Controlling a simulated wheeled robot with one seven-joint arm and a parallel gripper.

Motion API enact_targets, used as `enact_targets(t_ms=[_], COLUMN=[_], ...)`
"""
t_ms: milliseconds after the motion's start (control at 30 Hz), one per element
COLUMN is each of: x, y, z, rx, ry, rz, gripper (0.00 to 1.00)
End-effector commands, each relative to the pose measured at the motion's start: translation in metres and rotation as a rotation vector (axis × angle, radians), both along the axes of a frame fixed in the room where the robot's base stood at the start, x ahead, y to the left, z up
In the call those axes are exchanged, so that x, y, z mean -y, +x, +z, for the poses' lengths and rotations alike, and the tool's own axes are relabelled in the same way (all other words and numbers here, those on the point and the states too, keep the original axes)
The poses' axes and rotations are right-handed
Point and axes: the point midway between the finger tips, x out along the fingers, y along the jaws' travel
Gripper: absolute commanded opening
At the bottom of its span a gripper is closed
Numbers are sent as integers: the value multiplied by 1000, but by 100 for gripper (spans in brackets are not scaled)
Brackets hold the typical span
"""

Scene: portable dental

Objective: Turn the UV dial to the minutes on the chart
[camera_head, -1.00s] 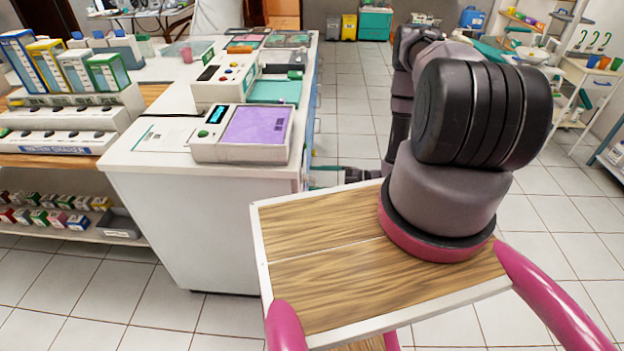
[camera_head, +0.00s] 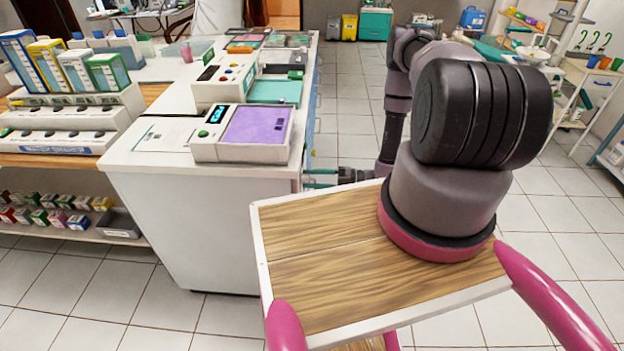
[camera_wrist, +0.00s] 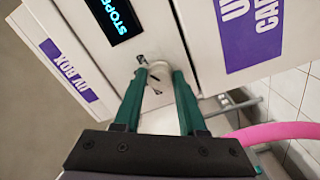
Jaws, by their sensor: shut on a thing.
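In the wrist view, the white UV box (camera_wrist: 165,30) fills the upper middle, with a purple "UV BOX" label at left. Its dark display (camera_wrist: 116,18) shows cyan letters reading "STOPPE", cut off by the frame edge. My gripper (camera_wrist: 158,78) has its two green fingers closed around the pale round dial (camera_wrist: 156,94) below the display. The fingers hide part of the dial, and I cannot read its setting. In the head view, my gripper (camera_head: 312,180) shows only partly, at the right side of the white counter. No chart is clearly readable.
A second purple label (camera_wrist: 252,30) beginning "UV CA" sits on a white panel at right. In the head view, a purple-topped device (camera_head: 255,125) and a printed sheet (camera_head: 165,136) are on the counter (camera_head: 150,163).

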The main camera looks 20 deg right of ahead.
Motion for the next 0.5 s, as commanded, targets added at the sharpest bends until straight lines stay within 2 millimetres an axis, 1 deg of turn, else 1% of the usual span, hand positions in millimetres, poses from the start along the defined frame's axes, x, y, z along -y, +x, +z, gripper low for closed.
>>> enact_targets(t_ms=[267, 500], x=[1, 1], y=[0, 0], z=[-1, 0], rx=[133, 336], ry=[-43, -109], rz=[0, -1], gripper=[0, 0])
